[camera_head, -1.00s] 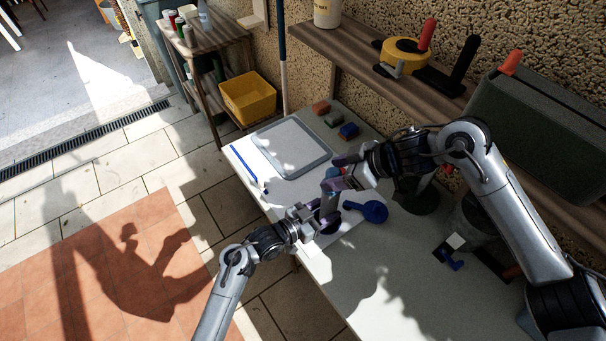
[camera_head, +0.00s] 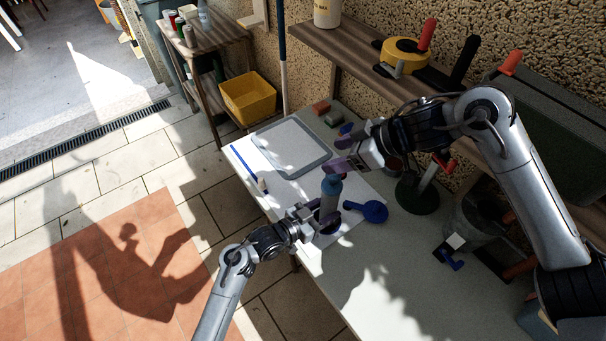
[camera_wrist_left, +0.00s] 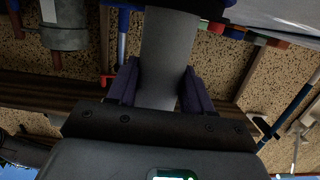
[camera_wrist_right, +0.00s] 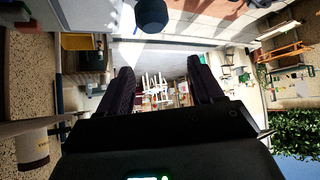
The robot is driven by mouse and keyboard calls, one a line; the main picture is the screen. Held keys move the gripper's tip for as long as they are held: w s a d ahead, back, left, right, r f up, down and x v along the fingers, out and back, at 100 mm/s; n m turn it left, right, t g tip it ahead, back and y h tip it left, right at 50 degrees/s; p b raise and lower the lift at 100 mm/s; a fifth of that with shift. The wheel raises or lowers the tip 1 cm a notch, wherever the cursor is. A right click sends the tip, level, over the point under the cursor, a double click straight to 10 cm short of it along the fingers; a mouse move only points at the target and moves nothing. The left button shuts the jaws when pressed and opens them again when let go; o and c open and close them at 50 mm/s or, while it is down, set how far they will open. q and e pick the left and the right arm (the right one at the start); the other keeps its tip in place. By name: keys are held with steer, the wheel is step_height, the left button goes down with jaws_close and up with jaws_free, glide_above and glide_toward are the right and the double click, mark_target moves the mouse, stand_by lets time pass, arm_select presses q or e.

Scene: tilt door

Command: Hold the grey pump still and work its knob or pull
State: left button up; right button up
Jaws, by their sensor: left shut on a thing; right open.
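The grey pump (camera_head: 328,203) stands upright near the table's front edge in the head view, its blue-grey top (camera_head: 331,184) uncovered. My left gripper (camera_head: 314,216) is shut on its body from the front left. In the left wrist view the grey pump body (camera_wrist_left: 166,55) fills the space between the fingers. My right gripper (camera_head: 342,155) is open and empty, above and behind the pump, apart from it. In the right wrist view a dark blue rounded part (camera_wrist_right: 151,15), probably the pump's top, lies beyond the open fingers. The pump's lower part is partly hidden by my left gripper.
A blue round tool (camera_head: 372,211) lies right of the pump. A grey-rimmed tray (camera_head: 322,160) lies behind it, with small blocks (camera_head: 321,107) farther back. A dark green stand (camera_head: 418,197) and a grey bucket (camera_head: 478,225) are at the right. The front right tabletop is clear.

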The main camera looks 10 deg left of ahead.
steer(key=v, duration=1.2)
stand_by(0.3)
arm_select(q)
steer(key=o, duration=1.1)
steer(key=shift+a, duration=0.1)
